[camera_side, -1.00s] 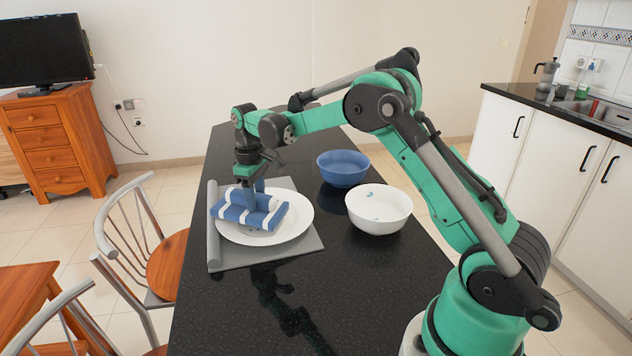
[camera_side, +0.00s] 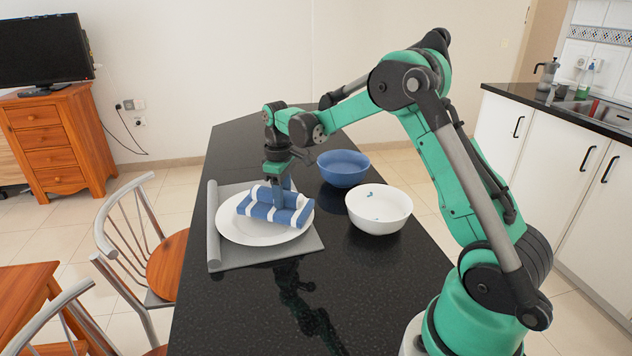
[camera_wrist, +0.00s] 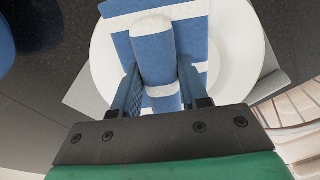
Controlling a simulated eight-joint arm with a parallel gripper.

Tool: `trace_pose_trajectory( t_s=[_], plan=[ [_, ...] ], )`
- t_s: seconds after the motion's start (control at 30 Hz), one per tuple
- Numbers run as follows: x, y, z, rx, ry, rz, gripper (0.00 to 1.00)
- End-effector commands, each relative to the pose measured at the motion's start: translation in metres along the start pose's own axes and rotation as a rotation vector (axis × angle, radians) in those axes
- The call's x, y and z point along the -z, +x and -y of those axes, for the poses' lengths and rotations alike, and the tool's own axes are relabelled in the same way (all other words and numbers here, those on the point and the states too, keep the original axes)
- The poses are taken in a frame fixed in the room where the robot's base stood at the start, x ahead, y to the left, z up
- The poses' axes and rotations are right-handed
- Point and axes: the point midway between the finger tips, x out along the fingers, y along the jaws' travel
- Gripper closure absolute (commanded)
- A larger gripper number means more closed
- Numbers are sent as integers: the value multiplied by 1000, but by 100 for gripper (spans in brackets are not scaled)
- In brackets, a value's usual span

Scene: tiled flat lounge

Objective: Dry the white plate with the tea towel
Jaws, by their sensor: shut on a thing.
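The white plate (camera_side: 235,232) lies on a grey mat on the dark counter. The tea towel (camera_side: 270,212), blue with white stripes and folded, lies over the right part of the plate. My gripper (camera_side: 280,196) points down at the towel and is shut on a raised roll of it. In the wrist view, the fingers of my gripper (camera_wrist: 158,92) stand on either side of the blue roll of the tea towel (camera_wrist: 152,50). The white plate (camera_wrist: 232,75) shows around the towel there. The plate surface under the towel is hidden.
The grey mat (camera_side: 240,258) has a rolled left edge. A blue bowl (camera_side: 343,168) and a white bowl (camera_side: 379,209) with small marks inside stand right of the mat. The black counter (camera_side: 225,310) is clear in front. Chairs (camera_side: 150,245) stand at the left.

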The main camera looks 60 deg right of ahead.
Motion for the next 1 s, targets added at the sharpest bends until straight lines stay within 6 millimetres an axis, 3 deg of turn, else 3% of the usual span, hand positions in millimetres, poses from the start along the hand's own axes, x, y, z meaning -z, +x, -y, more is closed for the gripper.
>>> trace_pose_trajectory(
  t_s=[0.47,1.0],
  plan=[
    [9,1,34,0,-1,0,100],
    [32,1,-4,0,1,0,100]
  ],
)
